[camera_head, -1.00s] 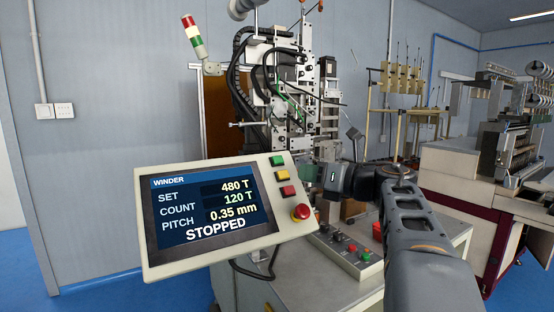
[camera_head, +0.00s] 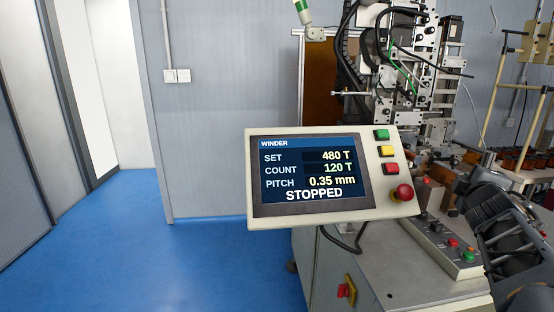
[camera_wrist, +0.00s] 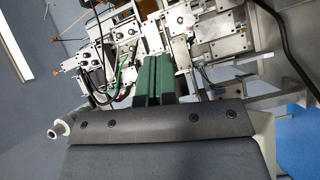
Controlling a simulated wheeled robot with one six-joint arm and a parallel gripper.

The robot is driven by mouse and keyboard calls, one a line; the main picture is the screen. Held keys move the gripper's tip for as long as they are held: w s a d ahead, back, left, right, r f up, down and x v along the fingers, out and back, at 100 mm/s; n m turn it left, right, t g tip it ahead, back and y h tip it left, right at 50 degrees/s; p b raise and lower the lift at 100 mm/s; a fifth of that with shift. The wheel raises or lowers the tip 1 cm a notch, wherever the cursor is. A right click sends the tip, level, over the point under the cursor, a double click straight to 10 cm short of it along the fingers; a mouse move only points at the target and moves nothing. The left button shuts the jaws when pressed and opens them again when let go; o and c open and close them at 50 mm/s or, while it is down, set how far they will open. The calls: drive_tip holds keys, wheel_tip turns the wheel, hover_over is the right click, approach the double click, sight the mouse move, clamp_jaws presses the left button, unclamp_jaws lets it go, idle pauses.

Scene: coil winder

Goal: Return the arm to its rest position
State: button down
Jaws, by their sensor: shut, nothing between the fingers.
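My arm (camera_head: 505,225) is bent at the right edge of the head view, beside the winder's control panel (camera_head: 238,185). Its lower part is cut off by the frame. In the wrist view my gripper (camera_wrist: 155,75) shows as two dark green fingers side by side, shut with nothing between them. The fingers point toward the winder's mechanism (camera_wrist: 195,35), which lies beyond them. I cannot tell the exact gap between fingertips and mechanism. The panel screen (camera_head: 312,175) reads SET 480 T, COUNT 120 T, PITCH 0.35 mm, STOPPED.
Green, yellow and red buttons and a red emergency stop (camera_head: 402,193) sit on the panel. A button box (camera_head: 440,240) lies on the winder's table (camera_head: 400,275), close to my arm. Blue floor (camera_head: 190,265) is clear at the left. A yellowish rack (camera_head: 500,90) stands at the right.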

drive_tip(key=s+a+f+m+g+y+p, duration=0.1)
drive_tip(key=s+a+f+m+g, duration=0.3)
drive_tip(key=f, duration=0.4)
drive_tip(key=s+a+f+m+g+y+p, duration=0.1)
drive_tip(key=s+a+f+m+g+y, duration=0.15)
drive_tip(key=a+f+m+g, duration=0.3)
drive_tip(key=s+a+f+g+y+p, duration=0.1)
drive_tip(key=s+a+f+y, duration=0.1)
drive_tip(key=a, duration=0.7)
drive_tip(key=s+a+f+g+y+p, duration=0.1)
drive_tip(key=s+a+f+y+p, duration=0.1)
drive_tip(key=s+a+f, duration=0.3)
drive_tip(key=s+a+y, duration=0.1)
drive_tip(key=a, duration=0.2)
drive_tip(key=shift+s+a, duration=0.4)
drive_tip(key=c, duration=1.8)
unclamp_jaws()
drive_tip(key=shift+f+m, duration=0.1)
drive_tip(key=shift+m, duration=0.15)
drive_tip(key=shift+c, duration=0.2)
